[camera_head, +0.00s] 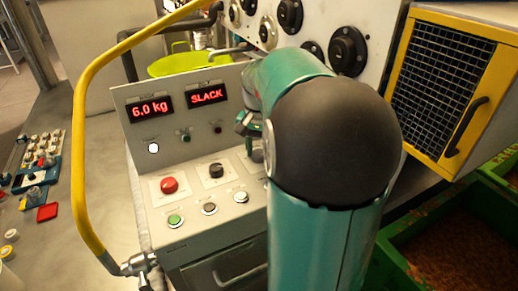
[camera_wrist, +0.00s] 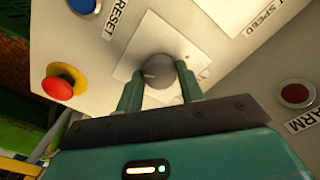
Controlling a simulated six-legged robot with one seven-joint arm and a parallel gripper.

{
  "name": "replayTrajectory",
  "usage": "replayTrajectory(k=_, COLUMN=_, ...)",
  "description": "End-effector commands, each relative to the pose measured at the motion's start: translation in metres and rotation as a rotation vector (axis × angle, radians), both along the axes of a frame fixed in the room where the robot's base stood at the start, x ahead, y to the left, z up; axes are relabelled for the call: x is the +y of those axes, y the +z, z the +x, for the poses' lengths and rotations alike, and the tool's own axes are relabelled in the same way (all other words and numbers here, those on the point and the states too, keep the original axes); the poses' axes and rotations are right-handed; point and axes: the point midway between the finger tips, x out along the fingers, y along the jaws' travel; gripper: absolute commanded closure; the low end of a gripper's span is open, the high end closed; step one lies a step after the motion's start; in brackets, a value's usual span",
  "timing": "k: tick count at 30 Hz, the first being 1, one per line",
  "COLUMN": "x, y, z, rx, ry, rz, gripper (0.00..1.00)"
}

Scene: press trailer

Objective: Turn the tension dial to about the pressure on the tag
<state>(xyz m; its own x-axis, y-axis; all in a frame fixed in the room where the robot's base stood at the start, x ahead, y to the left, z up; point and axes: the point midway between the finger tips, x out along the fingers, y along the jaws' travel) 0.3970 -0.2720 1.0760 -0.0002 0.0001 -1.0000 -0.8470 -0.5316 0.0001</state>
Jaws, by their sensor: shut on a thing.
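A dark grey round knob (camera_wrist: 158,68) stands on a pale square plate (camera_wrist: 122,68) in the wrist view. My gripper (camera_wrist: 158,74) is shut on it, one finger on each side. The knob's own label is not readable, and I cannot tell which dial it is. In the head view the console (camera_head: 140,225) has one red display reading 6.0 kg (camera_head: 150,107) and another reading SLACK (camera_head: 207,95). My arm covers the console's right part and hides the gripped knob there. I cannot make out a pressure tag in either view.
A red button with a yellow base (camera_wrist: 61,85) sits left of my fingers; a red lamp (camera_wrist: 295,94) labelled ALARM is at right. A yellow rail (camera_head: 80,130) curves along the console's left. A yellow-framed mesh door (camera_head: 452,80) and green crates (camera_head: 440,225) stand at right.

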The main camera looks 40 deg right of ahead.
Motion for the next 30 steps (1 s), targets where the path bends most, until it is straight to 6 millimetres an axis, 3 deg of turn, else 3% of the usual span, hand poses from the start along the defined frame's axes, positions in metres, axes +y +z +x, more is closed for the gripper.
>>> replayTrajectory(k=30, x=0.0002, y=0.0010, z=0.0007, rx=-0.002, ry=-0.935, rz=0.000, gripper=0.85)
